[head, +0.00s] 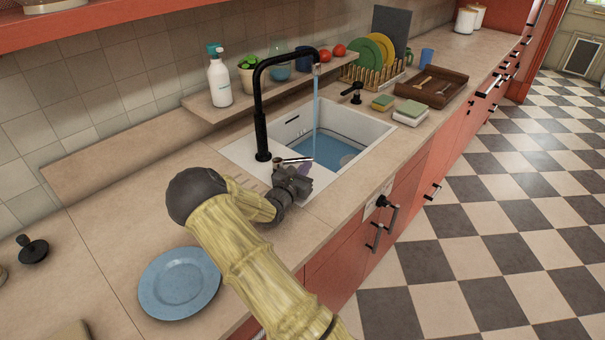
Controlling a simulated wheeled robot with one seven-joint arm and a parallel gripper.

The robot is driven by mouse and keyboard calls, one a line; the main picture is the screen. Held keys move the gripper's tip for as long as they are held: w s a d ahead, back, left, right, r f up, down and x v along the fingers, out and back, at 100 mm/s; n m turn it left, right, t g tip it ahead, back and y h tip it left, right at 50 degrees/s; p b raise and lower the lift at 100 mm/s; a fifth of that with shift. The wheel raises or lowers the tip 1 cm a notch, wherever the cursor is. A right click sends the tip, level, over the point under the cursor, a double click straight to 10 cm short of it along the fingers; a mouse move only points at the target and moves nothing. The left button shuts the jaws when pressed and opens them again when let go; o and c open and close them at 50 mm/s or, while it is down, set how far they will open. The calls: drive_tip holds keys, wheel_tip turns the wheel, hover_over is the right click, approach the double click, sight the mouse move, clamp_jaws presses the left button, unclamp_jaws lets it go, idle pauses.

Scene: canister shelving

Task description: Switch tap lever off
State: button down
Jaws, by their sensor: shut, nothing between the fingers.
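The black tap (259,105) rises from the near left corner of the sink and arches over it. A blue stream of water (316,110) runs from its spout into the basin. A short pale metal bar (296,160) sticks out to the right beside the tap's foot; it looks like the tap lever. My gripper (297,178) is shut and empty, just in front of this bar at the sink's near edge. I cannot tell whether it touches the bar. My wrist and fingers hide part of the sink rim.
The sink (362,126) holds bluish water. A blue plate (179,283) lies on the counter left of my arm. A white bottle (219,82) stands on the ledge behind. Sponges (410,112), a black fixture (355,93) and a wooden tray (432,86) are beyond the sink.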

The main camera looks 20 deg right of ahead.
drive_tip(key=shift+w+d, duration=0.35)
drive_tip(key=shift+w, duration=0.25)
drive_tip(key=shift+w+d, duration=0.35)
drive_tip(key=shift+w, duration=0.2)
drive_tip(key=shift+s, duration=0.1)
